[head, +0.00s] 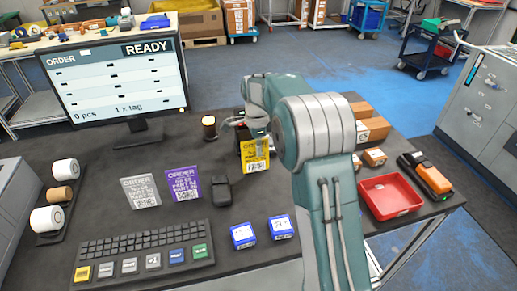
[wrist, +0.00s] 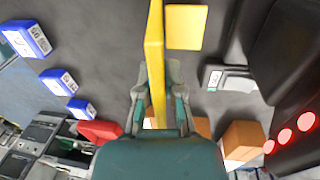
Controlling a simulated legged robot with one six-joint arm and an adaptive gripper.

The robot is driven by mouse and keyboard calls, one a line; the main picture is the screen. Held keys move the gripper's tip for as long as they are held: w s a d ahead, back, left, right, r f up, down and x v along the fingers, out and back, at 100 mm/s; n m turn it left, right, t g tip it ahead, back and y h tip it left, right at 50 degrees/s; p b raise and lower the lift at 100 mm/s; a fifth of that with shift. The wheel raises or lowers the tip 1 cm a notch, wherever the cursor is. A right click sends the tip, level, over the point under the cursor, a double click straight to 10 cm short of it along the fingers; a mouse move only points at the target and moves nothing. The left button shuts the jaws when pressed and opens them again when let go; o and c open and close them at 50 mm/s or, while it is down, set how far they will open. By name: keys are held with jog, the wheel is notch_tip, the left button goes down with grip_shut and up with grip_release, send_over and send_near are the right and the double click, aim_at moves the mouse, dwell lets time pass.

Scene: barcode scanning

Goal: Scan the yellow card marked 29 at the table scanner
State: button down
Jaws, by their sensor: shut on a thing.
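The yellow card (head: 256,155) stands upright at mid-table in the head view, with dark print and a barcode label facing the camera. Its number is too small to read. My gripper (head: 252,124) is above it, partly hidden by my arm. In the wrist view the card (wrist: 154,45) is edge-on, and my gripper (wrist: 157,92) is shut on it. A black unit with red lights (wrist: 281,145) is at the right of the wrist view; I cannot tell whether it is the scanner. A flat yellow square (wrist: 186,27) lies beyond the card.
The monitor (head: 115,80) reads READY. A grey card (head: 140,190), a purple card (head: 182,183) and a black device (head: 222,190) are left of the yellow card. A keyboard (head: 140,245), blue boxes (head: 242,236), red tray (head: 391,196) and cartons (head: 375,128) also occupy the table.

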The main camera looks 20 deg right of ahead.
jog(key=s+r, duration=1)
jog(key=s, duration=0.3)
jog(key=shift+s, duration=0.1)
